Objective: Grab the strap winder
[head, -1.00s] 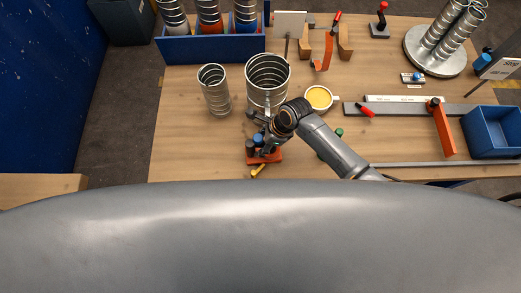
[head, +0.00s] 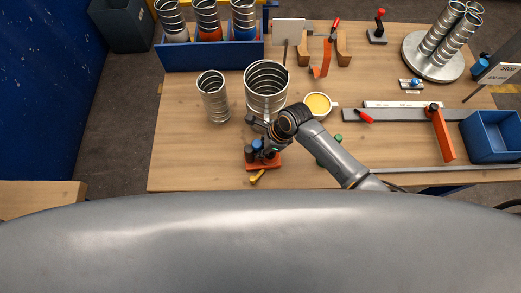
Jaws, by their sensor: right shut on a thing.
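The strap winder looks to be the small tool with an orange-red base (head: 264,163), dark and blue upright parts and a yellow handle. It is near the front edge of the wooden table in the head view. My right gripper (head: 264,146) reaches it from above and is shut on it. The fingertips are partly hidden by the wrist and the winder's uprights, so the exact contact is hard to see. I cannot tell whether the base still touches the table. My left gripper is not in view.
A wide spiral duct (head: 266,92) stands just behind my right gripper, with a narrower duct (head: 213,97) to its left. A yellow-filled cup (head: 318,104) is behind the arm. A grey rail with an orange arm (head: 441,134) and a blue bin (head: 493,134) are right. The table's left front is clear.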

